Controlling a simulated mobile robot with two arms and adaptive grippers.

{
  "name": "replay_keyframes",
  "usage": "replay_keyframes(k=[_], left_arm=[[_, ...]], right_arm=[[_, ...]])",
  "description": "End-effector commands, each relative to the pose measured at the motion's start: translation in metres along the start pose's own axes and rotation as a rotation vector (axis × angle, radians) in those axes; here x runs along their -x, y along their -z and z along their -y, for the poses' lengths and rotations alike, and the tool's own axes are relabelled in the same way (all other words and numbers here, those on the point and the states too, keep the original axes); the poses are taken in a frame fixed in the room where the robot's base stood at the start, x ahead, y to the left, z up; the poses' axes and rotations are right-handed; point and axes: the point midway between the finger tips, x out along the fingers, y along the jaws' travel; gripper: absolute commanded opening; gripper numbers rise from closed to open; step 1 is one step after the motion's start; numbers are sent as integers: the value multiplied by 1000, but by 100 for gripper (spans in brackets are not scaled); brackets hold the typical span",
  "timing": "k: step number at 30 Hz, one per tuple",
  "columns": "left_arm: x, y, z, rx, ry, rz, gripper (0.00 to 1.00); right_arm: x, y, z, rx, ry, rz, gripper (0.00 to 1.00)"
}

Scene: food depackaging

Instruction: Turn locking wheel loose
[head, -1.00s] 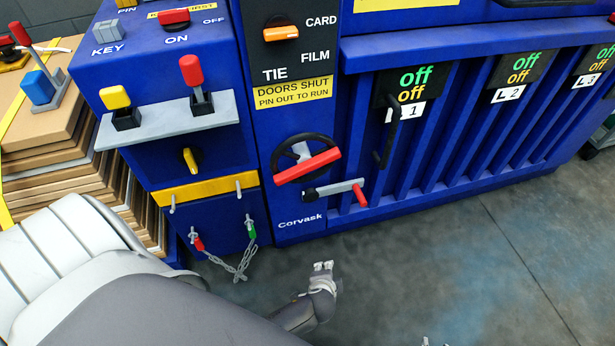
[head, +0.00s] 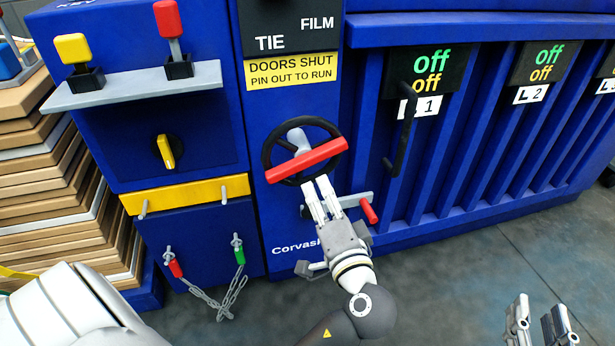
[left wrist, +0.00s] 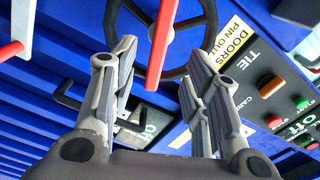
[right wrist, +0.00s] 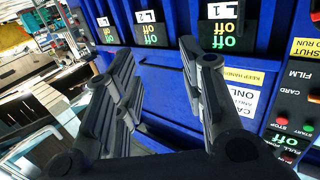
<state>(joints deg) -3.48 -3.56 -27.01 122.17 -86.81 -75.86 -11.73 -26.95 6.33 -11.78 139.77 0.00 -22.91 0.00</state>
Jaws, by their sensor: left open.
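The locking wheel (head: 273,155) is a black ring with a red crossbar (head: 306,160) on the blue machine front. In the left wrist view the wheel (left wrist: 213,20) and its red bar (left wrist: 161,42) show ahead, beyond and between my spread fingers. My left gripper (head: 321,186) is open, just below the red bar in the head view. I cannot tell whether it touches the wheel. My right gripper (head: 541,305) is open and empty at the bottom right, away from the wheel. In its own wrist view (right wrist: 160,55) it faces the ribbed doors.
A grey lever with a red grip (head: 369,210) is partly hidden behind my left gripper. A black handle (head: 402,135) stands right of the wheel. A yellow knob (head: 166,151) and chained pins (head: 238,250) are to the left. Floor at right is clear.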

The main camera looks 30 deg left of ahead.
Motion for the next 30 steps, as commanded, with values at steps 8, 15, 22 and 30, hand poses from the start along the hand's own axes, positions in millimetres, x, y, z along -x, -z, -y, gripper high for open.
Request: replay_keyframes(k=[8, 15, 22, 30], left_arm=[[-39, 0, 2, 0, 9, 1, 43], [-84, -1, 2, 0, 7, 2, 43], [-104, -1, 1, -1, 3, 1, 43], [-106, 0, 2, 0, 2, 1, 43]], right_arm=[[0, 22, 3, -2, 7, -119, 38], [3, 49, 7, -6, 15, -269, 38], [6, 64, 8, -9, 19, -351, 38], [7, 66, 9, -9, 20, -363, 38]])
